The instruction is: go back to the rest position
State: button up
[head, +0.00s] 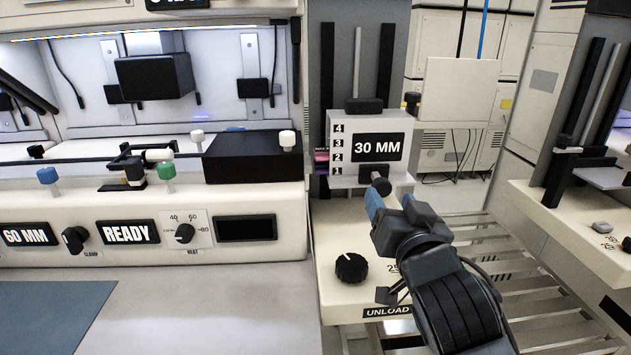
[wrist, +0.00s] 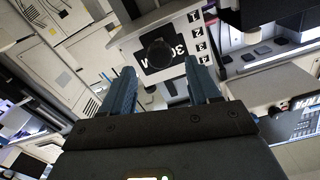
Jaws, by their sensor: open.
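My gripper (head: 392,202) is at the end of my arm in the right half of the head view, in front of the unloading station with the "30 MM" sign (head: 376,148). In the wrist view my gripper (wrist: 160,85) shows two blue fingers spread apart with nothing between them. A black knob (head: 376,174) sits below the sign, close behind the fingertips in the head view. It shows as a round black knob (wrist: 159,52) beyond the fingers in the wrist view. I cannot tell from these frames whether the fingers touch it.
A bonder with a "READY" display (head: 129,233) and a heat knob (head: 184,233) stands at left. A round black knob (head: 351,268) is on the unloading station's base. A slatted conveyor (head: 540,300) runs at right, beside another cream station (head: 580,215). The grey bench front (head: 200,310) is clear.

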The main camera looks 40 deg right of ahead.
jog(key=s+a+f+n+y, duration=0.6)
jog(key=s+a+f+y, duration=0.1)
jog(key=s+a+f, duration=0.55)
jog(key=s+a+n+y, duration=0.1)
jog(key=s+a, duration=0.2)
jog(key=s, duration=0.5)
jog(key=s+a+n+y, duration=0.2)
jog(key=s, duration=0.7)
jog(key=shift+s+a, duration=0.2)
jog(key=shift+a, duration=0.2)
